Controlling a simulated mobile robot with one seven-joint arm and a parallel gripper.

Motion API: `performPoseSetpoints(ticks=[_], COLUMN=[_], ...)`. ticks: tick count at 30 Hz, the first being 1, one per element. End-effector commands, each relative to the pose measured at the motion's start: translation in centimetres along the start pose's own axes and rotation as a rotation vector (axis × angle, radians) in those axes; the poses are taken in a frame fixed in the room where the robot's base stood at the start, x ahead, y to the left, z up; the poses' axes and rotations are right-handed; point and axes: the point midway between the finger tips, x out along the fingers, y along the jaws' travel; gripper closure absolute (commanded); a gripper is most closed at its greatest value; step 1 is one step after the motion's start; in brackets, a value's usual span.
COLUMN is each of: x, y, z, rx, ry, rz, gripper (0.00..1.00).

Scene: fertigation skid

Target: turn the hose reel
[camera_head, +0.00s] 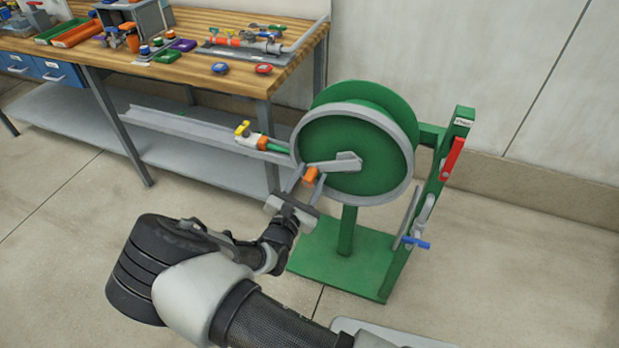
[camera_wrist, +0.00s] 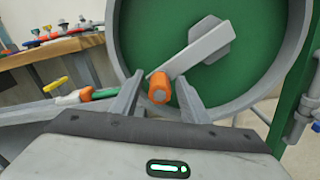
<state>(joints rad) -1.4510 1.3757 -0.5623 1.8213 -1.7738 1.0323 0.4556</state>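The hose reel (camera_head: 340,135) is a green drum with a grey rim on a green stand. A grey crank arm (camera_head: 335,163) crosses its face from the hub, pointing left. An orange crank handle (camera_head: 311,175) sticks out from the crank arm's outer end. My gripper (camera_head: 307,183) is at the handle. In the wrist view, the orange handle (camera_wrist: 159,88) shows between the two fingers of my gripper (camera_wrist: 160,100), with visible gaps on both sides. The fingers are open and appear apart from the handle.
A wooden workbench (camera_head: 215,22) with tools, trays and fittings stands at the back left. The stand's post carries a red lever (camera_head: 452,158) and a blue handle (camera_head: 417,243). Floor is clear at right.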

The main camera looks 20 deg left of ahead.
Motion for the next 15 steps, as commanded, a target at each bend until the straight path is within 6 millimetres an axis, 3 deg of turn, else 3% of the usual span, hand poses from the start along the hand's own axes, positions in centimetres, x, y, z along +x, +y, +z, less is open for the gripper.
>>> performPoseSetpoints(ticks=[1,7,15], x=[-0.01,-0.03,-0.04], y=[0.0,0.0,-0.06], z=[0.0,0.0,-0.04], rx=[0.0,0.0,-0.007], ry=[0.0,0.0,0.0], rz=[0.0,0.0,0.0], gripper=[0.65,0.99,1.0])
